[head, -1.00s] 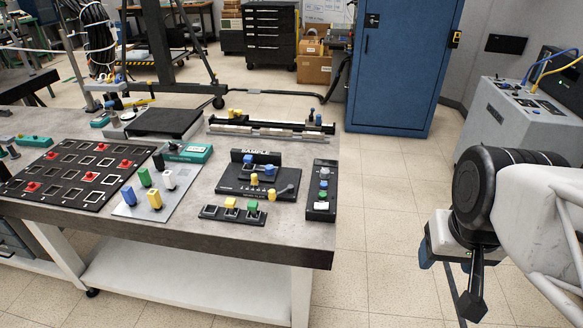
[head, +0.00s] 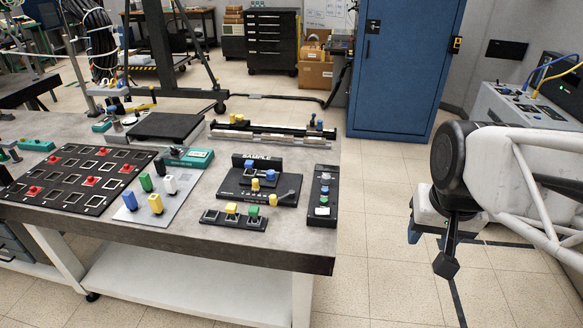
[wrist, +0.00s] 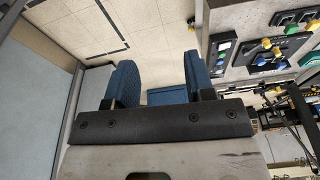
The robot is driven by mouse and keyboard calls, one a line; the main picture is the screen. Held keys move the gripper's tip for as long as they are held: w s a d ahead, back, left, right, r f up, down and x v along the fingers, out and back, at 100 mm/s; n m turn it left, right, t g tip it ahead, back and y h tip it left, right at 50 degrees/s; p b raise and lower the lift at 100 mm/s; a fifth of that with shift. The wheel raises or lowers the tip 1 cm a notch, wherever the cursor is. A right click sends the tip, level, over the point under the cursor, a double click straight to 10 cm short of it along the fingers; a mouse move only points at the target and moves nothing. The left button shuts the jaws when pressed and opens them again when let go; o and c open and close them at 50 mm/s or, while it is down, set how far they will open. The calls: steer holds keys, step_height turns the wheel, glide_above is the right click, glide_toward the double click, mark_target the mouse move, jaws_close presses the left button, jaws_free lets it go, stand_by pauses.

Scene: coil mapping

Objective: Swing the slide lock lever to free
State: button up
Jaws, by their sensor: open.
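The black fixture marked SAMPLE (head: 232,190) sits near the right end of the table and bears blue and yellow knobs. A short dark lever with a grey end (head: 287,196) is at its right side; it looks like the slide lock lever, but its lock marking is too small to read. My gripper (head: 414,232) is off the table's right edge, over the floor, well apart from the fixture. In the wrist view its two blue fingers (wrist: 160,88) stand apart with nothing between them.
A black control box (head: 323,196) stands right of the fixture, and a strip with yellow and green knobs (head: 234,218) lies in front. Left are a plate of coloured knobs (head: 156,203) and a black panel (head: 75,180). A blue cabinet (head: 405,70) stands behind. Floor lies between table and arm.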

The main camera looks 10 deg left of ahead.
steer(key=w+a+m, duration=0.1)
steer(key=w+a, duration=0.6)
steer(key=w, duration=0.5)
steer(key=m+g, duration=0.2)
steer(key=m, duration=0.1)
glide_above(273, 196)
steer(key=f, duration=1.8)
steer(key=shift+d+f, duration=0.2)
steer(key=shift+f, duration=0.15)
steer(key=shift+a+f, duration=0.2)
steer(key=shift+a, duration=0.05)
steer(key=shift+f, duration=0.15)
steer(key=shift+f, duration=3.75)
jaws_close()
